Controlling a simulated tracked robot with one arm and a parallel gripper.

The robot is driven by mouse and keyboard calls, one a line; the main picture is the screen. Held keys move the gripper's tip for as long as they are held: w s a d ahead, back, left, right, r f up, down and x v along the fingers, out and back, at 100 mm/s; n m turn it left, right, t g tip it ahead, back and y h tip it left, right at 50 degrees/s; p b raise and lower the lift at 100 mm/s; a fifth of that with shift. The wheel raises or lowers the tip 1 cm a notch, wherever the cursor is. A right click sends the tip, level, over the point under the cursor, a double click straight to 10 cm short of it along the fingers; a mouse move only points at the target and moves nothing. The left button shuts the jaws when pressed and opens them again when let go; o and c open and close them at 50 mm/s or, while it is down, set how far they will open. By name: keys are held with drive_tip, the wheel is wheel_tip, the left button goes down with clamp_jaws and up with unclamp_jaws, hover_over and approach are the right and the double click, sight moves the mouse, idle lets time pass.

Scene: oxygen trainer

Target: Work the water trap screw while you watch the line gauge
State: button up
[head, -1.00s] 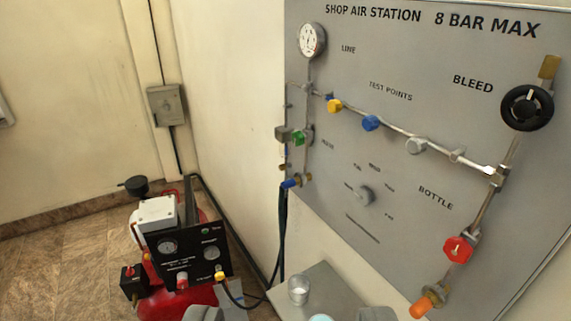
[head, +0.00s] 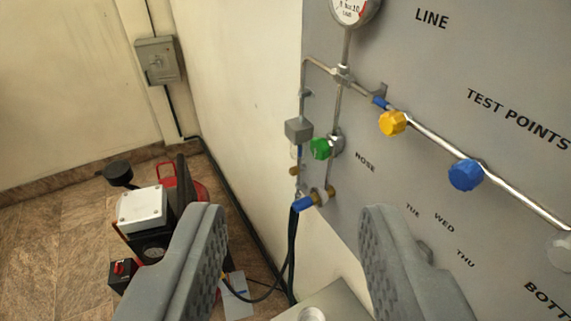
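My gripper (head: 290,250) is open and empty, its two grey ridged fingers wide apart at the bottom of the view. The line gauge (head: 355,10) is at the top of the panel, cut by the upper edge, so only the lower part of its dial shows. The water trap (head: 298,135) looks to be the small grey block with a clear bowl on the thin left pipe. A small brass piece (head: 295,171), perhaps its screw, sits below the bowl. My gripper is below and in front of these parts, touching none of them.
A green knob (head: 320,149) sits close right of the trap. A blue hose fitting (head: 303,204) is just below, with a dark hose hanging. Yellow (head: 392,123) and blue (head: 465,175) knobs line the sloping pipe. The compressor (head: 142,212) stands on the floor at left.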

drive_tip(key=w+a+f+g+h+b, duration=0.1)
drive_tip(key=w+a+f+h, duration=0.2)
drive_tip(key=w, duration=0.8)
drive_tip(key=w+f+g+h, duration=0.15)
drive_tip(key=w+f, duration=0.35)
drive_tip(key=w, duration=0.6)
drive_tip(key=w+a+f+h+b, duration=0.1)
drive_tip(key=w+a+f+h, duration=0.15)
drive_tip(key=w, duration=0.85)
drive_tip(key=w+a+f+m+h, duration=0.2)
drive_tip(key=a+f, duration=0.1)
drive_tip(key=f, duration=0.3)
drive_tip(key=w+a+f+m+h, duration=0.2)
drive_tip(key=f+h, duration=0.1)
drive_tip(key=f, duration=0.3)
drive_tip(key=m+g+h+b, duration=0.1)
drive_tip(key=m+g+h, duration=0.2)
drive_tip(key=m+g, duration=0.15)
approach(290, 172)
drive_tip(key=shift+t, duration=0.4)
drive_tip(key=b+x, duration=0.1)
drive_tip(key=x, duration=0.6)
drive_tip(key=shift+s+d+f, duration=0.1)
drive_tip(key=shift+s+f, duration=0.1)
drive_tip(key=shift+x, duration=0.8)
